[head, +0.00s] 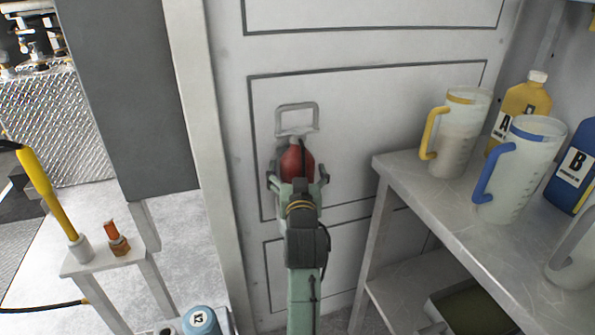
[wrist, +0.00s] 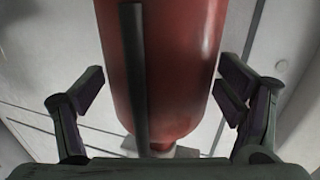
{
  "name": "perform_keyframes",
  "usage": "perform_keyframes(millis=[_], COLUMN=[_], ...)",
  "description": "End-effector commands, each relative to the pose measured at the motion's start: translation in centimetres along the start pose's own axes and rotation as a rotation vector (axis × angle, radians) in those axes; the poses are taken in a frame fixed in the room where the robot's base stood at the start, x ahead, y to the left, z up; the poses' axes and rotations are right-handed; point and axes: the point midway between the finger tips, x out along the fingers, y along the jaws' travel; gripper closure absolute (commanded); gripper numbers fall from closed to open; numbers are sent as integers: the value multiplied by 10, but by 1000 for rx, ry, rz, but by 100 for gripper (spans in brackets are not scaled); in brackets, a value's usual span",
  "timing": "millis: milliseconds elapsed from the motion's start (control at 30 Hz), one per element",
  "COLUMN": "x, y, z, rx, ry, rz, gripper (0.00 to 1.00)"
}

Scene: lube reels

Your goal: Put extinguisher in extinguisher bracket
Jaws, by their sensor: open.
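The red extinguisher (head: 296,163) is at the white panelled wall, partly hidden behind my gripper in the head view. In the wrist view the extinguisher (wrist: 175,70) hangs upright in the picture with a dark hose along it. The grey extinguisher bracket (head: 297,118) is on the wall, its loop showing above the extinguisher. A pale piece shows under the extinguisher's lower end in the wrist view (wrist: 180,152). My gripper (head: 298,178) is open, one finger on each side of the extinguisher. In the wrist view (wrist: 163,92) gaps show between both fingers and the red body.
A grey shelf (head: 400,168) stands close on the right, with white jugs (head: 520,165) and bottles (head: 523,108) on it. A dark grey cabinet (head: 125,95) and a small stand (head: 95,262) are on the left. A blue-grey bottle (head: 201,320) is at the bottom.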

Motion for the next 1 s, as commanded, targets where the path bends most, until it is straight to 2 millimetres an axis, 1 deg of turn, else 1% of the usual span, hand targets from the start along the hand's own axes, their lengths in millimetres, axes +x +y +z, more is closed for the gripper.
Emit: perform_keyframes(millis=[167,267,367,633,667,700,1000], x=[0,-8,-26,-93,-94,-94,-109], y=[0,0,0,1,0,0,0], z=[-4,-2,-1,-1,-8,-10,-8], rx=[0,0,0,0,0,0,-1], ry=[1,0,2,1,-4,-8,-6], rz=[0,0,1,2,1,-1,-3], gripper=[13,13,13,13,13,13,13])
